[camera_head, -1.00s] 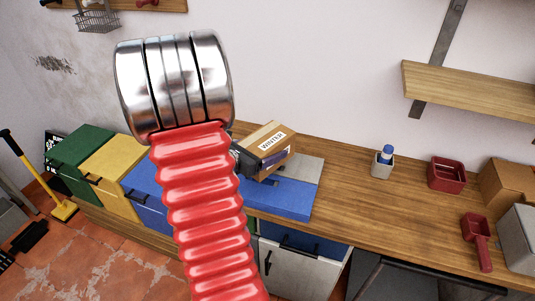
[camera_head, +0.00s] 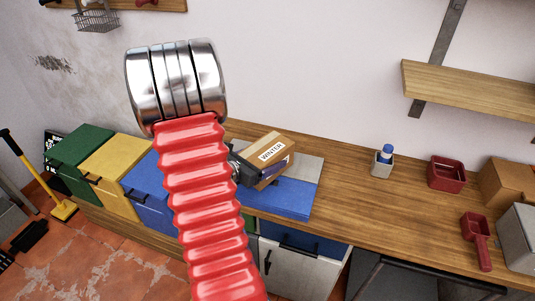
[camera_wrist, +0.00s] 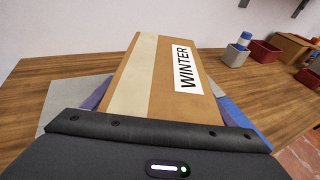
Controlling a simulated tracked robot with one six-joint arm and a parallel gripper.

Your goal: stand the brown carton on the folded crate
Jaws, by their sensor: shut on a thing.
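The brown carton (camera_head: 272,146) has a pale tape strip and a white WINTER label. My gripper (camera_head: 264,166) is shut on it, with purple finger parts along its sides. The carton also fills the middle of the wrist view (camera_wrist: 150,85). A flat blue slab (camera_head: 290,203), which looks like the folded crate, lies on the counter under and in front of the carton. A grey flat area (camera_head: 308,172) adjoins it. The carton's underside is hidden, so I cannot tell whether it touches the slab.
Blue, yellow and green bins (camera_head: 105,155) stand at left. On the wooden counter (camera_head: 345,205), a small pot with a blue-capped bottle (camera_head: 384,160), a red box (camera_head: 446,174), a red scoop (camera_head: 477,240) and another carton (camera_head: 508,185) stand at right. Counter between is clear.

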